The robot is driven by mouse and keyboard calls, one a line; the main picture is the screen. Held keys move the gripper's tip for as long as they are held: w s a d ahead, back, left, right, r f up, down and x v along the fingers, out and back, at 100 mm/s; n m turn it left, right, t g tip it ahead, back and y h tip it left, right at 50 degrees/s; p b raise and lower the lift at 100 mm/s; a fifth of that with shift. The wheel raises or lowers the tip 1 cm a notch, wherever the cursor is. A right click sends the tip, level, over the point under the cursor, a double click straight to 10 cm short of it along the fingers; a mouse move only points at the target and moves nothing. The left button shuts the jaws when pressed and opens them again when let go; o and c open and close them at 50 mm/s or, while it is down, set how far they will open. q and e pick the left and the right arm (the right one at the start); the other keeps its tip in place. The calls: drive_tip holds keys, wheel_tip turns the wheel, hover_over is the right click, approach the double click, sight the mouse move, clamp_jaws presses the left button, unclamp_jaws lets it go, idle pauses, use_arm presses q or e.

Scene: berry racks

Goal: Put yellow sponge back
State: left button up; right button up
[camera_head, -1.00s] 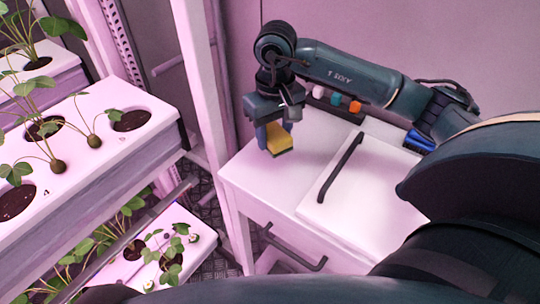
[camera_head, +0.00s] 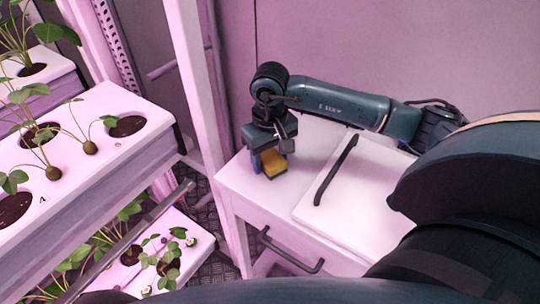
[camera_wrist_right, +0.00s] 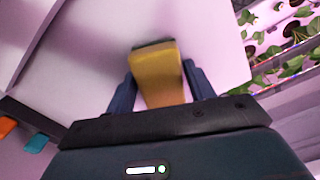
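The yellow sponge (camera_head: 274,164), with a dark scouring side, is at the left part of the white cabinet top (camera_head: 240,180). My right gripper (camera_head: 267,165) points down over it, with the sponge between its fingers. In the right wrist view the sponge (camera_wrist_right: 160,76) fills the space between the two blue fingers of the right gripper (camera_wrist_right: 160,88) and extends beyond their tips. I cannot tell whether its underside touches the cabinet top. My left gripper is not in view.
A white lid or panel with a dark bar handle (camera_head: 336,170) lies right of the sponge. A drawer handle (camera_head: 290,252) sticks out in front. A plant rack (camera_head: 100,165) and white post (camera_head: 205,120) stand left. Orange (camera_wrist_right: 8,125) and teal (camera_wrist_right: 37,143) items show in the wrist view.

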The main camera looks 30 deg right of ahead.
sight(270, 156)
drive_tip(key=shift+o, duration=1.2)
drive_tip(key=shift+r, duration=0.15)
drive_tip(key=shift+r+p, duration=0.25)
drive_tip(key=shift+p, duration=0.05)
wheel_tip(270, 156, up, 12)
drive_tip(key=b, duration=0.2)
drive_tip(key=shift+f, duration=0.15)
